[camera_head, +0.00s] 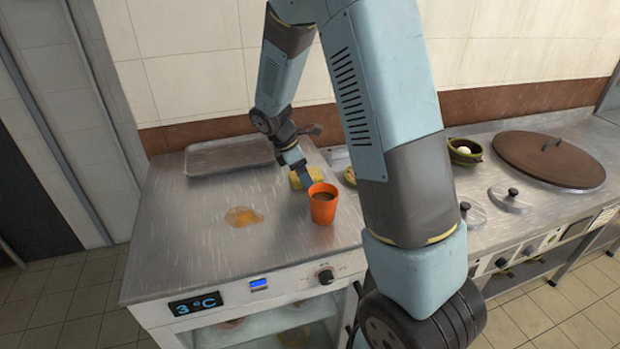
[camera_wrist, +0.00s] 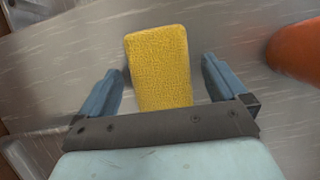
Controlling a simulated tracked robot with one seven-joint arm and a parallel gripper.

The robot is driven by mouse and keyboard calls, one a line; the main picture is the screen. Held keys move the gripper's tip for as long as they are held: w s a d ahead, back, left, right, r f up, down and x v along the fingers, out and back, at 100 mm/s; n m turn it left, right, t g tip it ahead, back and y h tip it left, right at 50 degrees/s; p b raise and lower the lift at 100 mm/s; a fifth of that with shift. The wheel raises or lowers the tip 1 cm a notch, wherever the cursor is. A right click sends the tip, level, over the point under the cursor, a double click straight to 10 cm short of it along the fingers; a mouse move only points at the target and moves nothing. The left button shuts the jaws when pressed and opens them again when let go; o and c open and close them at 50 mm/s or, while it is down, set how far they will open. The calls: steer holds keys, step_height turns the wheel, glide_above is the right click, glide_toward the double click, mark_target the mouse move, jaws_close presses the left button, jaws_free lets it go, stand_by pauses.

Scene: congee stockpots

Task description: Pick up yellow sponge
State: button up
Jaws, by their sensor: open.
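The yellow sponge (camera_wrist: 160,68) lies on the metal counter, between the two blue fingers of my gripper (camera_wrist: 162,88) in the wrist view. The fingers are open, with a gap on each side of the sponge. The sponge's near end is hidden by the gripper's dark crossbar. In the head view the sponge (camera_head: 313,176) shows partly, behind my gripper (camera_head: 302,174) and behind the orange cup.
An orange cup (camera_head: 323,207) with dark liquid stands close by; it also shows in the wrist view (camera_wrist: 298,50). A metal tray (camera_head: 228,156) lies at the back left. A yellow-orange spill (camera_head: 243,217) marks the counter (camera_head: 190,245), which is otherwise clear at front left.

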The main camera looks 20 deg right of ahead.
steer(key=shift+f, duration=0.2)
stand_by(0.3)
steer(key=c, duration=1.1)
